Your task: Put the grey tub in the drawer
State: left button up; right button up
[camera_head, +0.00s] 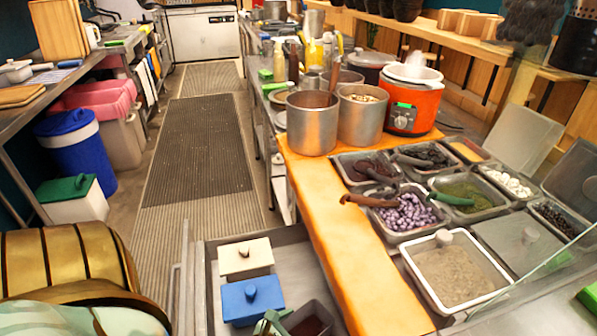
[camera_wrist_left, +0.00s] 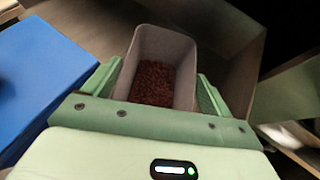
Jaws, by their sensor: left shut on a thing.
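The grey tub (camera_head: 312,316) holds dark red-brown beans and sits at the bottom edge of the head view, partly cut off. It also shows in the left wrist view (camera_wrist_left: 165,45), upright between the green fingers. My left gripper (camera_head: 272,322) is shut on the tub, one finger along each side; it also shows in the left wrist view (camera_wrist_left: 155,88). The open drawer (camera_head: 300,252) lies below and around the tub. I cannot tell whether the tub's base touches the drawer floor. My right gripper is not in view.
A blue lidded tub (camera_head: 252,300) and a cream lidded tub (camera_head: 246,258) stand in the drawer, left of the grey tub. An orange board (camera_head: 340,235) runs along the counter right of the drawer. Topping pans, including a white-rimmed one (camera_head: 412,285), fill the counter beyond.

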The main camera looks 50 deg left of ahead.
pick_arm(q)
jog(key=o, duration=1.3)
jog(key=shift+f, duration=0.1)
jog(key=shift+r, duration=0.2)
jog(key=shift+s+r+p, duration=0.2)
jog(key=shift+s+p, duration=0.1)
jog(key=shift+p, duration=0.15)
jog(key=p+v, duration=0.1)
jog(key=v, duration=0.5)
jog(key=shift+s+r, duration=0.15)
jog(key=shift+s, duration=0.25)
